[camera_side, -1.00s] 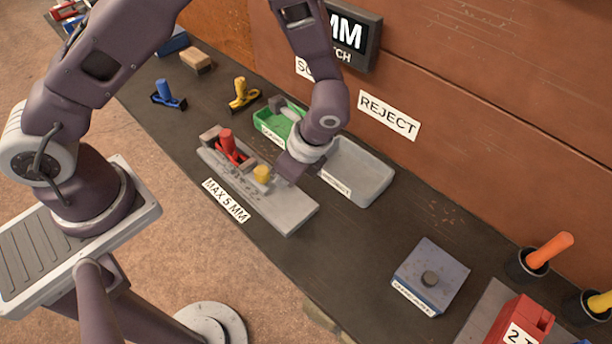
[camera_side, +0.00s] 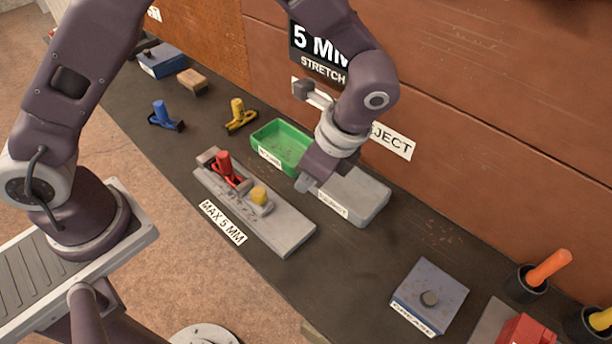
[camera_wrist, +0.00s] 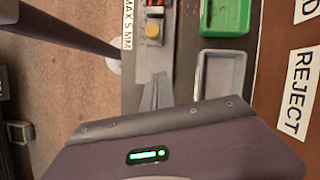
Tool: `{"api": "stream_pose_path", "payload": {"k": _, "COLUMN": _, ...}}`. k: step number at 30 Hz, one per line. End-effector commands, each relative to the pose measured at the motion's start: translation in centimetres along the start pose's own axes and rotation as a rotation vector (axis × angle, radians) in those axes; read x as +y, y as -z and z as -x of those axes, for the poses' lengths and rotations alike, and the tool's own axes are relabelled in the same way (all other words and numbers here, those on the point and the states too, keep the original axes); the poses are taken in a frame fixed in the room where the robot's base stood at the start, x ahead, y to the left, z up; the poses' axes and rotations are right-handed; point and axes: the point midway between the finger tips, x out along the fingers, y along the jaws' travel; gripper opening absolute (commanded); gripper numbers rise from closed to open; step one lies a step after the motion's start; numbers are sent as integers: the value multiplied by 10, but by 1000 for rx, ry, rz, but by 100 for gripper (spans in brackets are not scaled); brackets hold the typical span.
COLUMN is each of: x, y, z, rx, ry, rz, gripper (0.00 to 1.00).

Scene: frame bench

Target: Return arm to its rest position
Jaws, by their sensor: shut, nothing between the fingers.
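My gripper (camera_side: 303,185) is shut and empty. It hangs in the air above the bench, and in the side view its fingertips overlap the left end of the grey tray (camera_side: 372,203). In the wrist view the fingers (camera_wrist: 157,92) lie together over the grey fixture plate (camera_wrist: 158,64), left of the grey tray (camera_wrist: 208,75). My arm is bent over the bench, not folded back. The fixture plate (camera_side: 287,236) carries a red-handled clamp (camera_side: 224,165) and a yellow knob (camera_side: 259,196).
A green tray (camera_side: 281,137) sits behind the fixture. Blue (camera_side: 162,116) and yellow (camera_side: 238,113) clamps stand farther left. A wall sign (camera_side: 318,52) and the reject label (camera_side: 394,141) are close behind my wrist. A blue-grey block (camera_side: 430,287) lies right, with open bench before it.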

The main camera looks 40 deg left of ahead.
Motion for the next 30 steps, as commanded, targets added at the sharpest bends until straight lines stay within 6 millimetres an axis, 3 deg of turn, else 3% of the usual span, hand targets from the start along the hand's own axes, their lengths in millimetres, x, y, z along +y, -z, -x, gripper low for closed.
{"api": "stream_pose_path", "payload": {"k": 2, "x": -2, "y": -8, "z": 9, "rx": 18, "ry": 5, "rz": 36, "gripper": 0}}
{"api": "stream_pose_path", "payload": {"k": 4, "x": -4, "y": -30, "z": 32, "rx": 67, "ry": 16, "rz": 132, "gripper": 0}}
{"api": "stream_pose_path", "payload": {"k": 7, "x": 4, "y": -82, "z": 77, "rx": 182, "ry": 35, "rz": 364, "gripper": 0}}
{"api": "stream_pose_path", "payload": {"k": 12, "x": 47, "y": -166, "z": 123, "rx": 403, "ry": 57, "rz": 798, "gripper": 0}}
{"api": "stream_pose_path", "payload": {"k": 15, "x": 80, "y": -197, "z": 132, "rx": 533, "ry": 67, "rz": 1026, "gripper": 0}}
{"api": "stream_pose_path", "payload": {"k": 21, "x": 121, "y": -219, "z": 127, "rx": 708, "ry": 75, "rz": 1302, "gripper": 0}}
{"api": "stream_pose_path", "payload": {"k": 30, "x": 128, "y": -221, "z": 125, "rx": 740, "ry": 74, "rz": 1347, "gripper": 0}}
